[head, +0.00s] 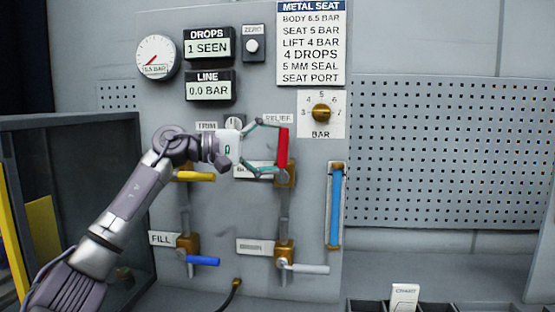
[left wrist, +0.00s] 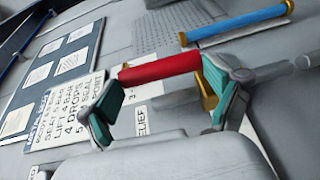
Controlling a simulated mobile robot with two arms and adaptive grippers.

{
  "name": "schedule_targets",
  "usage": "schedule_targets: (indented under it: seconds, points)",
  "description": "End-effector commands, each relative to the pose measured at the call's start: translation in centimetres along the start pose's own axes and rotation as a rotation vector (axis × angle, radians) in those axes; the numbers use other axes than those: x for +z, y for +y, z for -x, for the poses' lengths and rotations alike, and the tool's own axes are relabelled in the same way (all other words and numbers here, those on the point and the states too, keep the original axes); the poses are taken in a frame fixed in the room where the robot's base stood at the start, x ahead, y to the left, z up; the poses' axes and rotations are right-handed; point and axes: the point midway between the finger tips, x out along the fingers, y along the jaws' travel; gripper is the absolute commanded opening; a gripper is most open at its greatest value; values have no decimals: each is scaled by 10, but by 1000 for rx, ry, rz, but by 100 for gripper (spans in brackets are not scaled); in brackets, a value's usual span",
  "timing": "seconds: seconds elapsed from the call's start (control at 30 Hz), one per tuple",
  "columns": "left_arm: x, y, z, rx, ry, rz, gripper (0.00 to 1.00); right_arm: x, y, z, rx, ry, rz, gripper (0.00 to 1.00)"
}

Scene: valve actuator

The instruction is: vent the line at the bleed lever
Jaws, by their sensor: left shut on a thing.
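The red lever (head: 283,148) stands upright above a brass valve body (head: 285,175) on the grey panel. My left gripper (head: 274,149) is at this lever, one finger near its upper end and one near its lower end, and is shut on it. In the left wrist view the red lever (left wrist: 160,67) lies across between the two teal-padded fingers (left wrist: 163,93). The label behind the gripper is mostly covered, so I cannot read which lever it names. The LINE display (head: 209,86) reads 0.0 BAR. My right gripper is not in view.
A yellow lever (head: 195,176), a blue lever (head: 203,261) by the FILL label and a grey lever (head: 305,268) point right. A RELIEF knob (head: 321,113) and a blue tube (head: 335,205) are right of the red lever. The DROPS display (head: 207,46) reads 1 SEEN.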

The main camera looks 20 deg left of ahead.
Motion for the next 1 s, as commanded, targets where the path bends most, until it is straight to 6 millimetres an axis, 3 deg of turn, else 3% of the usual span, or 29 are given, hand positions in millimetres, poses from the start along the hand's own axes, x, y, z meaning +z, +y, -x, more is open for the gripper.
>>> schedule_targets:
  seconds: [0.57, 0.6, 1.0]
  points:
    - [-2, 0, 2, 27, 4, 11, 28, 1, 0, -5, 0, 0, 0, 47]
    - [-2, 0, 2, 27, 4, 11, 97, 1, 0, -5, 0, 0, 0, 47]
    - [-1, -1, 4, 26, 1, 11, 100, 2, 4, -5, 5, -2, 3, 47]
